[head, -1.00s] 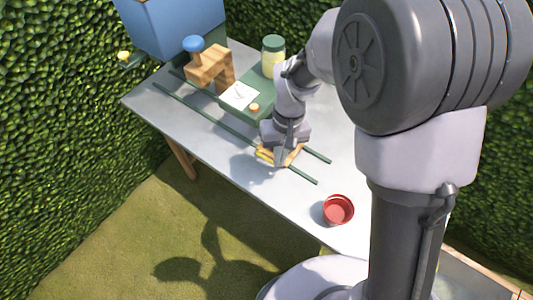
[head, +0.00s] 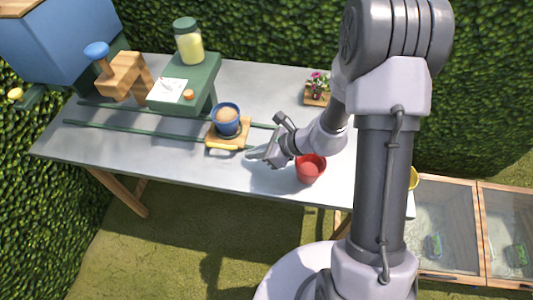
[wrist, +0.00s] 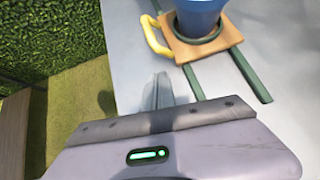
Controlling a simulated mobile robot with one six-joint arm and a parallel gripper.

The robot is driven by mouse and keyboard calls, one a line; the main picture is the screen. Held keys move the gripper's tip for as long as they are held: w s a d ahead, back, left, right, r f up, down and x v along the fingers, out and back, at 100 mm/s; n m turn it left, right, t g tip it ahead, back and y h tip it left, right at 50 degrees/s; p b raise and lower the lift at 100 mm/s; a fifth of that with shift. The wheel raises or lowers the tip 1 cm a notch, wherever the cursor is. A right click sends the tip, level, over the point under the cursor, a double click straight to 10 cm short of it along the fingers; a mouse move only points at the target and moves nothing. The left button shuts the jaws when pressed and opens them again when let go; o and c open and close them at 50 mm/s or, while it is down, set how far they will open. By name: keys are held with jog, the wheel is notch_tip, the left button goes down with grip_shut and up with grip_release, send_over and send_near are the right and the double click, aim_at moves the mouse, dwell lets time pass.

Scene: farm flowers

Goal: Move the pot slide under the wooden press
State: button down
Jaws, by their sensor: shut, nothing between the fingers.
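The pot slide (head: 215,138) is a square wooden plate with a yellow handle (head: 222,147) on its front side. It sits on two green rails (head: 150,131) right of the green stand. A blue pot (head: 228,121) with brown filling stands upright on it, and the slide also shows in the wrist view (wrist: 215,45). The wooden press (head: 125,75), an arch with a blue knob (head: 96,50), stands over the rails at the far left. My gripper (head: 250,155) is shut and empty, just right of the handle and apart from it. In the wrist view its fingers (wrist: 158,92) point toward the slide.
A red pot (head: 311,169) stands close beside my gripper. A green stand (head: 212,75) with a jar (head: 188,42) and a paper card (head: 172,90) stands between press and slide. A small flower planter (head: 317,93) is at the back. The table's front edge is clear.

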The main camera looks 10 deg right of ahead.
jog(key=shift+w+a+r, duration=0.2)
jog(key=shift+w+a, duration=0.25)
jog(key=shift+a, duration=0.35)
jog(key=shift+w+a+r, duration=0.2)
jog(key=shift+w+a, duration=0.25)
jog(key=shift+a, duration=0.35)
jog(key=shift+a, duration=0.1)
jog(key=w+a, duration=0.1)
jog(key=a, duration=0.3)
jog(key=w+a+b, duration=0.1)
jog(key=w+a, duration=0.1)
jog(key=a, duration=0.3)
jog(key=w+a, duration=0.2)
jog(key=a, duration=0.2)
jog(key=shift+a+b, duration=0.3)
jog(key=shift+a, duration=0.05)
